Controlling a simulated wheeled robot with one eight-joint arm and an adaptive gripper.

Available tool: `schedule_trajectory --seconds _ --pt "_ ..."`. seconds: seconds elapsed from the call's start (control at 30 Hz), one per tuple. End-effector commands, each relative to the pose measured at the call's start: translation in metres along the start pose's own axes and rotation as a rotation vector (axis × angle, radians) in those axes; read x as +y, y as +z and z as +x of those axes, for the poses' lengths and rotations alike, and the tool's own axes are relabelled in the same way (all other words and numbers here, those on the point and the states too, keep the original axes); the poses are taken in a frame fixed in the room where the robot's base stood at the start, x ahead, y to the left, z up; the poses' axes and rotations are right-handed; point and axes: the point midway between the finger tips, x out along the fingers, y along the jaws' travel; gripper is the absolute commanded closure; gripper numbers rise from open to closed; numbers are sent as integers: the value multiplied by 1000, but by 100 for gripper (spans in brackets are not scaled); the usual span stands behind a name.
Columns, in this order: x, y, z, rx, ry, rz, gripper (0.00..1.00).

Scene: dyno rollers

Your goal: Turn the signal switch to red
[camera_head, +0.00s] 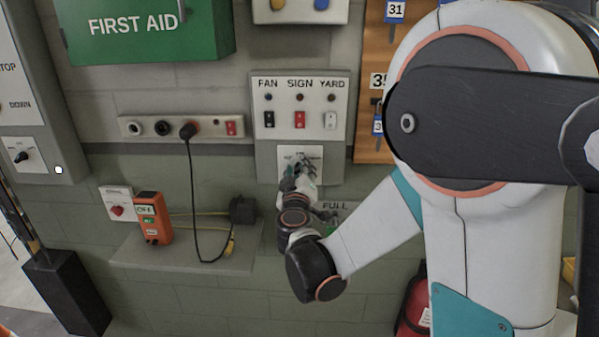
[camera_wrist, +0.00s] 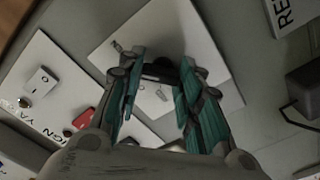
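A white plate (camera_wrist: 117,36) under the row of small switches carries a dark knob (camera_wrist: 160,71), which I take for the signal switch. In the head view the plate (camera_head: 314,156) shows below the "FAN SIGN YARD" panel, its knob largely hidden by my gripper (camera_head: 297,168). In the wrist view my gripper (camera_wrist: 160,78) has its two teal-padded fingers apart, one on each side of the knob. I cannot tell whether both fingers press on it. The marks on the plate are too small to read.
Above are the fan, sign and yard rockers (camera_head: 299,119). To the left are a socket strip (camera_head: 205,127), a shelf (camera_head: 185,258) with an orange device (camera_head: 152,218), and a red knob (camera_head: 117,211). A red extinguisher (camera_head: 413,303) stands low by my arm.

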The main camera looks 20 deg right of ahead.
Motion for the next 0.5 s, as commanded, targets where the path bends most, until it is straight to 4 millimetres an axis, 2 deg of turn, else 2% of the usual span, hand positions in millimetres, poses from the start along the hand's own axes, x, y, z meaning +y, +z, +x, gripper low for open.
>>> schedule_trajectory --seconds 0.5 --pt "-1 0 0 0 -1 -71 91"
